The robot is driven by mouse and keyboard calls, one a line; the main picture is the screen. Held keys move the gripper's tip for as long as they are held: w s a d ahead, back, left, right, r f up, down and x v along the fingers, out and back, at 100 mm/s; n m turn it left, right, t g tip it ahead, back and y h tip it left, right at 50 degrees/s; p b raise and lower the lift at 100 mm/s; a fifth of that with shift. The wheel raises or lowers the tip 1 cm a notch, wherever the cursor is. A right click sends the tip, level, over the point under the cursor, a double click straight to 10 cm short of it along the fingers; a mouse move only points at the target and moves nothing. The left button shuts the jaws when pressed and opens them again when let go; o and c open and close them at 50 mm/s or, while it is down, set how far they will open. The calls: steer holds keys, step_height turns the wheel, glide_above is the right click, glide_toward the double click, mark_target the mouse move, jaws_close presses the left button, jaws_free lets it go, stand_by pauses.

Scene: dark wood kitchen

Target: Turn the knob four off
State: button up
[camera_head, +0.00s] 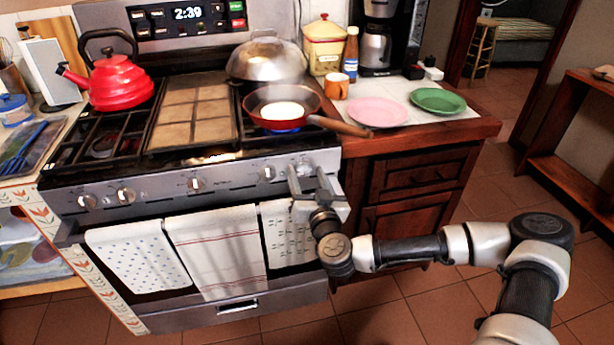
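The stove's front panel carries a row of several knobs. From the left, three are a first knob (87,201), a second knob (125,195) and a middle knob (196,184). Another knob (268,173) sits just left of my gripper. The rightmost knob (304,167) shows between my gripper's fingertips; contact cannot be told. My gripper (306,172) is open, its fingers apart and pointing at the panel. A blue flame (286,130) burns under the red pan (262,104) on the front right burner. Knob numbers are not readable.
The pan's wooden handle (340,125) sticks out to the right over the counter edge. Towels (216,250) hang on the oven handle below my gripper. A red kettle (113,83) and a domed lid (266,60) stand on the stove. Floor in front is clear.

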steer(key=c, duration=0.9)
steer(key=shift+c, duration=0.2)
steer(key=shift+m, duration=0.3)
steer(key=m+p, duration=0.1)
steer(key=m, duration=0.1)
steer(key=shift+m+p, duration=0.3)
steer(key=m, duration=0.5)
steer(key=shift+m, duration=0.3)
steer(key=m, duration=0.4)
steer(key=shift+f+m, duration=0.1)
steer(key=shift+m, duration=2.4)
